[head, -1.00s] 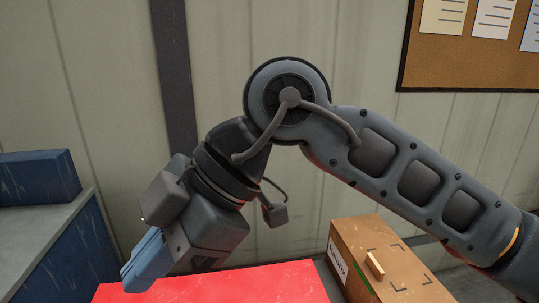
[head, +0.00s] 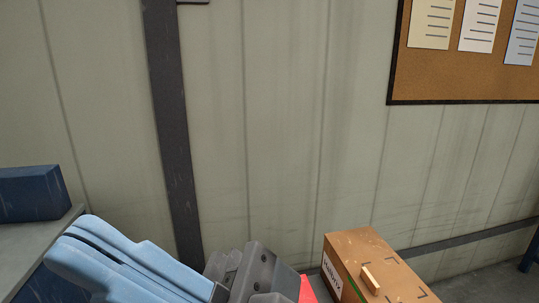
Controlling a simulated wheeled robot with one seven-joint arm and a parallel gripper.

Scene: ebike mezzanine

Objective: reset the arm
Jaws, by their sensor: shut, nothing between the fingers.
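My gripper (head: 105,255) is at the lower left of the head view. Its two blue fingers lie side by side, shut and empty, pointing up and to the left. The grey gripper body is at the bottom edge, and the rest of my arm is out of the picture. The gripper hides most of the red surface (head: 307,291), of which only a small patch shows to its right.
A dark blue box (head: 32,194) sits on a grey counter (head: 28,247) at the left. A cork board (head: 440,75) hangs on the panelled wall.

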